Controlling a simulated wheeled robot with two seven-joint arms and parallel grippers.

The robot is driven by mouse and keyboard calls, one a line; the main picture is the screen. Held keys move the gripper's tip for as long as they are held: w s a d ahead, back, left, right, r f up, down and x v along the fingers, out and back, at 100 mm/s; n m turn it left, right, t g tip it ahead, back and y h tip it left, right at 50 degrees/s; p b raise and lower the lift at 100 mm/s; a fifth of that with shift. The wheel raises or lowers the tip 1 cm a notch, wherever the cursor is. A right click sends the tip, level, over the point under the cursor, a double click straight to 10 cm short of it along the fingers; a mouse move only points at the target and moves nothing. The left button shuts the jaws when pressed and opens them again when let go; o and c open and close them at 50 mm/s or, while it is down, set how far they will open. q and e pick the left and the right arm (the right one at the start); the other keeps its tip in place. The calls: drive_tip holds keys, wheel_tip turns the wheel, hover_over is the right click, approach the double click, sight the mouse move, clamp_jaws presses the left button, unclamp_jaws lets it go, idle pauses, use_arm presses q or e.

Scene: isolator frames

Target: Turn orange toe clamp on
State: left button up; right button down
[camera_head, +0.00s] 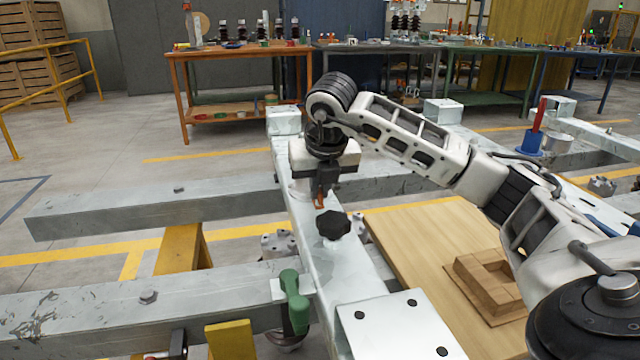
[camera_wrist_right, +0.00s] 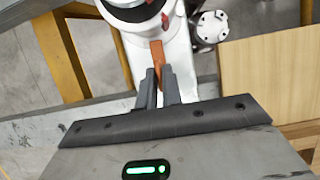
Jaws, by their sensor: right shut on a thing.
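The orange toe clamp (camera_head: 320,201) is a small orange piece low on the galvanized steel beam (camera_head: 318,238), mostly hidden by my arm in the head view. My right gripper (camera_head: 323,192) points down over the beam with its jaws shut on it. In the right wrist view the orange handle (camera_wrist_right: 157,55) stands between the two dark fingers of the right gripper (camera_wrist_right: 158,88), and its lower end is hidden by them. My left gripper is not in view.
A black star knob (camera_head: 332,225) stands on the beam just in front of the gripper. A green handle (camera_head: 293,298) is nearer on the left. A wooden board (camera_head: 430,240) with a wooden block frame (camera_head: 488,283) lies right. Workbenches stand behind.

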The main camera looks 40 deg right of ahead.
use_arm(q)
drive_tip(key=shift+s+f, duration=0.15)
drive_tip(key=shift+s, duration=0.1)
use_arm(e)
drive_tip(key=c, duration=1.6)
unclamp_jaws()
drive_tip(key=shift+o, duration=0.2)
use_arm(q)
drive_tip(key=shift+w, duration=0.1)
